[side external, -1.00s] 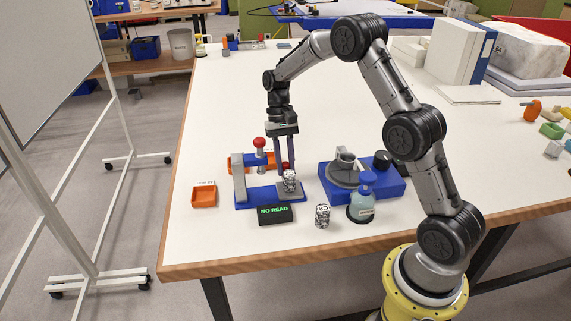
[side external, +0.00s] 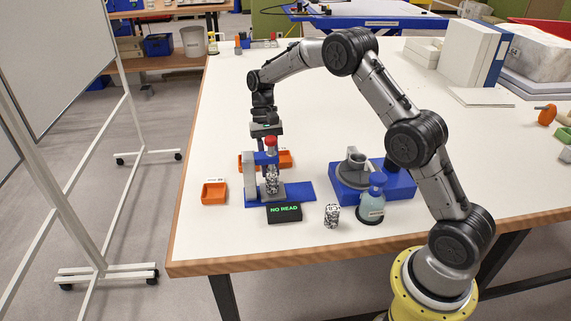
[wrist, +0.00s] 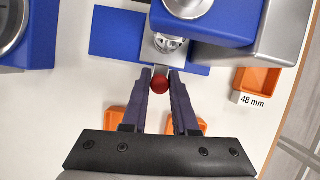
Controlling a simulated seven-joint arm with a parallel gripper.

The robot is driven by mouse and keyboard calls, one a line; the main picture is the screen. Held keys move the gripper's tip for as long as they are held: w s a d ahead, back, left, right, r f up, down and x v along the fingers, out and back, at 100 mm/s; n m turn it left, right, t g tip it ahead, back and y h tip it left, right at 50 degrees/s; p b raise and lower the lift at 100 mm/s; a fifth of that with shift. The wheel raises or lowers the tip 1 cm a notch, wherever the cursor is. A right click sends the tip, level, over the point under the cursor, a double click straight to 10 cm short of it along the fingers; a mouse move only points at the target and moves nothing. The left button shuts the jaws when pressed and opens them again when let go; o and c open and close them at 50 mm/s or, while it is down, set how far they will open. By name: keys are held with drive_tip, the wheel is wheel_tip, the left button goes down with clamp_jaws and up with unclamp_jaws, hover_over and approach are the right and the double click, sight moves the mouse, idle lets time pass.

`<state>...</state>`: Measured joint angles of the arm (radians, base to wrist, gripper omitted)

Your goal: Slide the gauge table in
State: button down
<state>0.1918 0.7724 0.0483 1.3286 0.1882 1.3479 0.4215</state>
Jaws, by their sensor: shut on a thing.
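The gauge (side external: 252,188) has a blue base, a grey post, a blue head and a red top knob (side external: 270,141). A speckled specimen (side external: 272,180) stands upright on the gauge table, under or nearly under the head. In the wrist view this specimen (wrist: 168,43) is partly covered by the head. My gripper (wrist: 160,79) is shut on the table's red knob (wrist: 160,85), at the edge of the gauge. In the side view its fingers are mostly hidden behind the gauge head. The display (side external: 284,212) reads NO READ.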

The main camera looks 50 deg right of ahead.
drive_tip(key=shift+w+a, duration=0.25)
drive_tip(key=shift+w, duration=0.05)
drive_tip(key=c, duration=0.7)
unclamp_jaws()
drive_tip(key=shift+s, duration=0.1)
drive_tip(key=shift+d, duration=0.1)
drive_tip(key=v, duration=1.3)
drive_tip(key=shift+d+r, duration=0.1)
drive_tip(key=shift+r, duration=0.3)
